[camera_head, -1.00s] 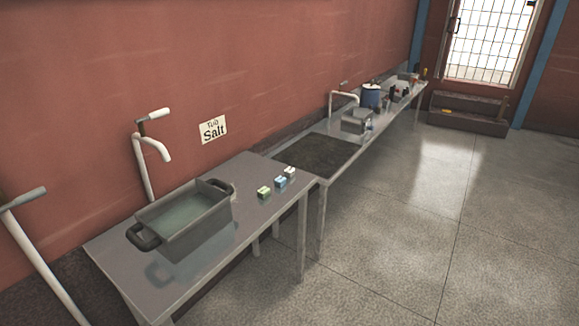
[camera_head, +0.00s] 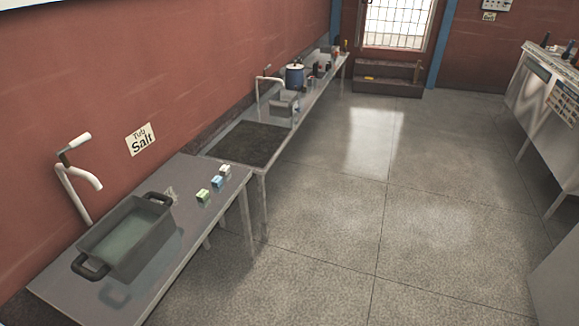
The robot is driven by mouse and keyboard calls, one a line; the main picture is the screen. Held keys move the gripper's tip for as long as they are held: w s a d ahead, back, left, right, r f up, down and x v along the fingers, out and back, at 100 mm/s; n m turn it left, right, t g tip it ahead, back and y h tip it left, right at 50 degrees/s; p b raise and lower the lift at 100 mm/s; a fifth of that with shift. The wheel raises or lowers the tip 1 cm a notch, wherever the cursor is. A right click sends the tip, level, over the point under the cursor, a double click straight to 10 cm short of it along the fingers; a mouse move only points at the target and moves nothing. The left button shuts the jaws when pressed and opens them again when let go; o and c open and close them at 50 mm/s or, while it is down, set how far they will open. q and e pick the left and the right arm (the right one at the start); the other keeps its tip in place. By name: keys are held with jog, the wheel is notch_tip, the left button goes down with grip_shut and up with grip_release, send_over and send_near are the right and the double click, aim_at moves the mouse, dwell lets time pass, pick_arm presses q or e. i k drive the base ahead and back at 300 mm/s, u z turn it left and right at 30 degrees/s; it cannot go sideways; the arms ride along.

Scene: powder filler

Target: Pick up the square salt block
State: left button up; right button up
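Three small blocks stand in a row on the near metal table, right of the grey tub: a green one (camera_head: 203,195), a blue one (camera_head: 217,182) and a whitish one (camera_head: 225,171). They look like small cubes, and each seems to have a mark on top that is too small to read. I cannot tell which one is the square salt block. The grey tub (camera_head: 150,245) with two dark handles holds clear liquid. Neither of my grippers shows in the head view.
The near metal table (camera_head: 185,262) stands along the red wall under a "Tub Salt" sign (camera_head: 140,139) and a white tap (camera_head: 82,178). A longer counter with a dark panel (camera_head: 245,143) and a blue pot (camera_head: 294,77) runs beyond. The floor (camera_head: 400,220) to the right is clear. A white counter (camera_head: 530,95) stands at far right.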

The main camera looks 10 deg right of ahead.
aim_at(224, 170)
jog(key=z, duration=0.8)
jog(key=i, duration=2.45)
jog(key=u, duration=3.2)
